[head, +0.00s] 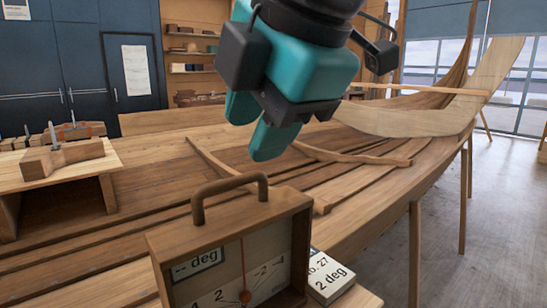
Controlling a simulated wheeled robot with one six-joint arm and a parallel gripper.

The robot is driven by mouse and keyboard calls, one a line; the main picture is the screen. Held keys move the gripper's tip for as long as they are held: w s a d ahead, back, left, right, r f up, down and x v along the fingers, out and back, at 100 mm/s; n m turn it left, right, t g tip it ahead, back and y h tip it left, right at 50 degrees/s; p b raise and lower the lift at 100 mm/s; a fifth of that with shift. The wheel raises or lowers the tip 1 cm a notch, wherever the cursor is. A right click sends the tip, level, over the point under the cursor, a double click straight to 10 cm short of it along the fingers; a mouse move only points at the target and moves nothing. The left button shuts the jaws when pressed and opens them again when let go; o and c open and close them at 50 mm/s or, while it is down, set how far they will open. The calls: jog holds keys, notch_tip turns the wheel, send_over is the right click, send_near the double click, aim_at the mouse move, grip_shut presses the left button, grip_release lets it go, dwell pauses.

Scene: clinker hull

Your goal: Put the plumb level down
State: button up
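The plumb level (228,231) is a wooden box with a rounded handle on top, an inner scale plate and a red plumb line with an orange bob. It stands upright in the near foreground, and its base is cut off by the picture's lower edge. My gripper (250,138), with teal fingers, is above and a little right of the handle, apart from it. The fingers stand apart with a gap between them and hold nothing.
A block marked "2 deg" (332,277) lies just right of the level. The planked hull (376,175) stretches behind, with loose wooden strips on it. A wooden stand (65,172) with a plane-like tool (62,157) is at left. Grey floor (505,215) is clear at right.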

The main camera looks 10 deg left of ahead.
jog(key=w+d+f+m+g+h, duration=0.1)
jog(key=w+d+f+m+h, duration=0.1)
jog(key=d+f+m, duration=0.8)
jog(key=s+d+f+m+g+y, duration=0.1)
jog(key=s+d+f+m+g, duration=0.2)
jog(key=s+d+f+m, duration=0.5)
jog(key=d+f+m, duration=0.2)
jog(key=d, duration=0.2)
jog(key=shift+s+d+f+m, duration=0.15)
jog(key=shift+s+f+m, duration=0.1)
jog(key=shift+m, duration=0.15)
jog(key=shift+r, duration=0.1)
jog(key=shift+r+p, duration=0.2)
jog(key=shift+p, duration=0.15)
